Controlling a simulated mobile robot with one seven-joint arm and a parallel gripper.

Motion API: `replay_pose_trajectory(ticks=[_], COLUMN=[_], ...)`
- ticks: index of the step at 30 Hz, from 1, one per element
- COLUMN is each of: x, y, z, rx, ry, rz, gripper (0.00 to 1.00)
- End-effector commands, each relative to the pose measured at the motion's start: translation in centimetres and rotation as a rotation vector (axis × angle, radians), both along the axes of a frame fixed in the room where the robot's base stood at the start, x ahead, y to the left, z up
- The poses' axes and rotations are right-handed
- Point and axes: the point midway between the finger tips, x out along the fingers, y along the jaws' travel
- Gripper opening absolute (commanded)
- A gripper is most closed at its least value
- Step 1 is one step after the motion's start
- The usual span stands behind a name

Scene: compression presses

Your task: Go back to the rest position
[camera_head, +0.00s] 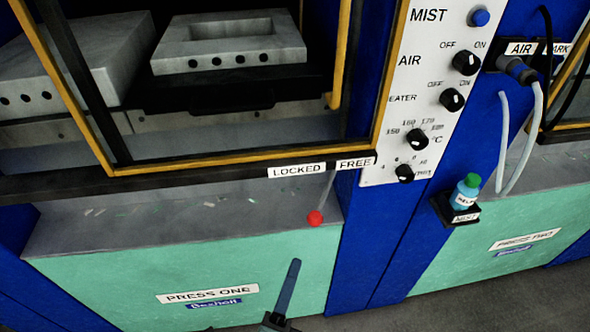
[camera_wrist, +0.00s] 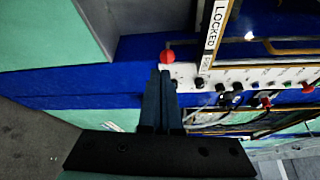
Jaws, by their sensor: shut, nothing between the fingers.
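My gripper (camera_head: 293,265) is shut and empty, low in front of the green front of press one (camera_head: 120,270). It also shows in the wrist view (camera_wrist: 161,78), its two fingers together. The lever's red knob (camera_head: 316,217) hangs below the strip with the LOCKED and FREE labels, on the FREE side. In the wrist view the red knob (camera_wrist: 167,57) lies just beyond my fingertips; whether they touch cannot be told there. In the head view a gap shows between knob and fingertips.
Grey mould blocks (camera_head: 225,45) sit inside the yellow-edged frame of press one. A control panel (camera_head: 430,60) with knobs is on the blue column. A small bottle (camera_head: 466,190) stands on a black holder at right, near press two (camera_head: 525,245). Grey floor shows at lower right.

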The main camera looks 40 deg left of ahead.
Motion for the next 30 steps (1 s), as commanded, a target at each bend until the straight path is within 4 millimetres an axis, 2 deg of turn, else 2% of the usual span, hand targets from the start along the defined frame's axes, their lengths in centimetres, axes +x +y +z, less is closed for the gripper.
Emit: replay_pose_trajectory(ticks=[10, 14, 17, 22, 26, 30], x=[0.0, 1.9, 4.7, 9.4, 11.1, 11.2], y=[0.0, -0.4, -1.2, -3.4, -5.8, -9.1], z=[0.0, 2.8, 7.9, 19.9, 29.2, 39.1], rx=[0.000, -0.065, -0.198, -0.541, -0.816, -1.100], ry=[0.000, -0.088, -0.243, -0.572, -0.776, -0.930], rz=[0.000, 0.008, 0.012, -0.042, -0.154, -0.347], gripper=[0.00, 0.00, 0.00, 0.00, 0.00, 0.00])
